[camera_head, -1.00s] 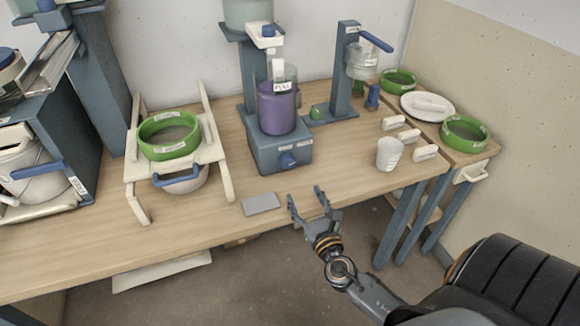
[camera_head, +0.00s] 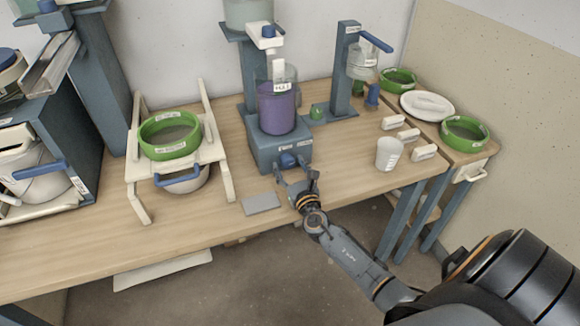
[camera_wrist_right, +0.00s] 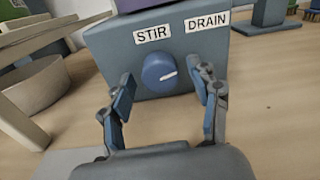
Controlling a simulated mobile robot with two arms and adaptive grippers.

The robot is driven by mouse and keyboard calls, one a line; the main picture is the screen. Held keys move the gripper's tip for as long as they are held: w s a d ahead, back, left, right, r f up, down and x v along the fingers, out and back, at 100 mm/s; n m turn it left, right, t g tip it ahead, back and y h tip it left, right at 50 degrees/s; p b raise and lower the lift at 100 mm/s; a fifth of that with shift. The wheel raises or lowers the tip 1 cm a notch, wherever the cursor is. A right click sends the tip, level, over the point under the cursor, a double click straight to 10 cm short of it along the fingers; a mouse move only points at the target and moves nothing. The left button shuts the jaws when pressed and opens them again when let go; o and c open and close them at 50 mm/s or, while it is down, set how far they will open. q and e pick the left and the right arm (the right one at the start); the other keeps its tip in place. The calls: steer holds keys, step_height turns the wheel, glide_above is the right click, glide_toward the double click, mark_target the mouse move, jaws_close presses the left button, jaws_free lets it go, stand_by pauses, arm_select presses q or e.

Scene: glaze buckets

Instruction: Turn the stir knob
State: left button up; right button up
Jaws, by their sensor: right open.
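The stir knob (camera_wrist_right: 159,72) is a round blue dial with a white pointer mark, on the front of a blue-grey base box (camera_wrist_right: 108,56). The mark points to the right, just below the gap between the STIR label (camera_wrist_right: 153,35) and the DRAIN label (camera_wrist_right: 207,22). The knob also shows in the head view (camera_head: 288,160), below a purple-filled container (camera_head: 277,110). My right gripper (camera_wrist_right: 165,92) is open, its fingers on either side of the knob and a little short of it; no contact shows. My left gripper is not in view.
A grey plate (camera_head: 262,203) lies on the table left of my right gripper. A green-rimmed sieve (camera_head: 170,150) on a white stand is further left. A white cup (camera_head: 389,154) and several white blocks (camera_head: 424,152) stand to the right.

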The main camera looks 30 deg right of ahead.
steer(key=c, duration=1.2)
steer(key=shift+o, duration=0.2)
steer(key=shift+m, duration=0.3)
steer(key=m+b, duration=0.1)
steer(key=m, duration=0.1)
steer(key=shift+m, duration=0.3)
steer(key=m+b, duration=0.1)
steer(key=m, duration=0.2)
steer(key=shift+b, duration=0.35)
steer(key=m+b, duration=0.1)
steer(key=m, duration=0.7)
steer(key=shift+m, duration=0.3)
